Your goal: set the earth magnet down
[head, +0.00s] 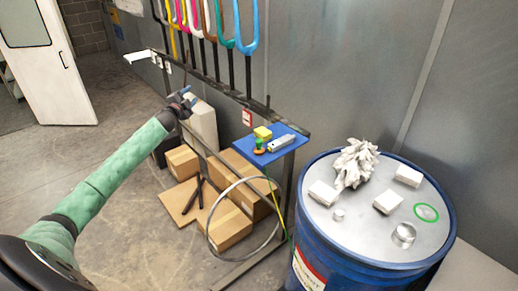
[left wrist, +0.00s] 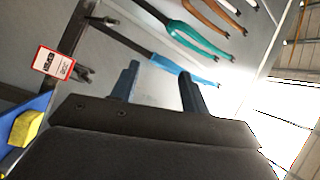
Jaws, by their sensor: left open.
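My left gripper (head: 183,101) is open and empty, in the air left of the blue shelf. In the left wrist view its two fingers (left wrist: 158,88) stand apart with nothing between them. A small green and orange piece (head: 259,147) stands on the blue shelf (head: 284,148); it may be the earth magnet, but it is too small to be sure. A yellow-green cable (head: 281,218) hangs below the shelf. A yellow block (head: 263,133) and a grey metal bar (head: 281,142) are beside the piece. The yellow block also shows in the left wrist view (left wrist: 26,128). My right gripper is not in view.
Coloured forks (head: 246,29) hang from a dark rail along the grey wall. A blue drum (head: 318,245) with white blocks and a crumpled cloth (head: 356,163) on its lid stands at right. Cardboard boxes (head: 226,226) and a hoop are under the rail. The floor at left is clear.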

